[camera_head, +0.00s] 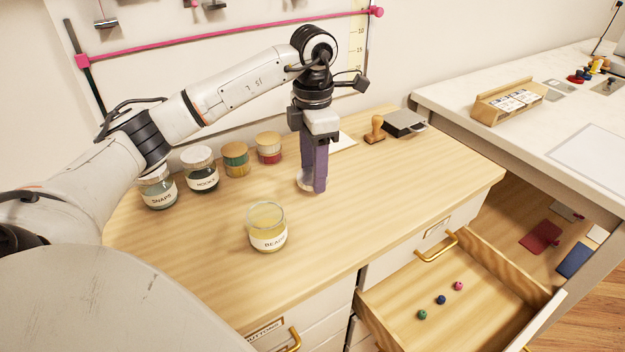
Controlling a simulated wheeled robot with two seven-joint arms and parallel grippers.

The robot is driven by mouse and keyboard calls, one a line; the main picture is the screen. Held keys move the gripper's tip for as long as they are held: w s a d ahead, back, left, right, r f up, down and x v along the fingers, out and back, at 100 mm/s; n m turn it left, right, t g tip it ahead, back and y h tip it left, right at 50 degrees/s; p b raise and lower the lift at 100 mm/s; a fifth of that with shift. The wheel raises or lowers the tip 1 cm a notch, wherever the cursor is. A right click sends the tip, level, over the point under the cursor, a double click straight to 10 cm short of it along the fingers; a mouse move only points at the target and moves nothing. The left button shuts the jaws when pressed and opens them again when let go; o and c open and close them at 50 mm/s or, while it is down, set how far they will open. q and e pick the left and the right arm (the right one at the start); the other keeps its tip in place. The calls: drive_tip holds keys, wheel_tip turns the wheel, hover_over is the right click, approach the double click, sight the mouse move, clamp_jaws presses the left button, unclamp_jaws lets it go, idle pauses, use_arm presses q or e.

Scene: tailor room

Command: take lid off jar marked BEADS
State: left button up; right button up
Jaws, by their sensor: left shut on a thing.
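The glass jar marked BEADS (267,239) stands upright on the wooden cabinet top. Its rim is uncovered and pale yellow contents show inside. My left gripper (313,187) points straight down behind and to the right of the jar, apart from it. It is shut on a whitish lid (302,184), mostly hidden by the purple fingers. The lid is low, at or just above the wood; I cannot tell whether it touches. My right gripper is not in view.
A wooden stamp (375,130) and dark pad (404,124) lie back right. An open drawer (470,310) holds three beads. Wood right of my gripper is clear.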

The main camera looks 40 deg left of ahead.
sight(313, 194)
use_arm(q)
drive_tip(key=shift+f, duration=1.7)
drive_tip(key=shift+f, duration=0.15)
drive_tip(key=o, duration=1.2)
wheel_tip(313, 194, up, 12)
drive_tip(key=shift+r+p, duration=0.15)
drive_tip(key=shift+p, duration=0.3)
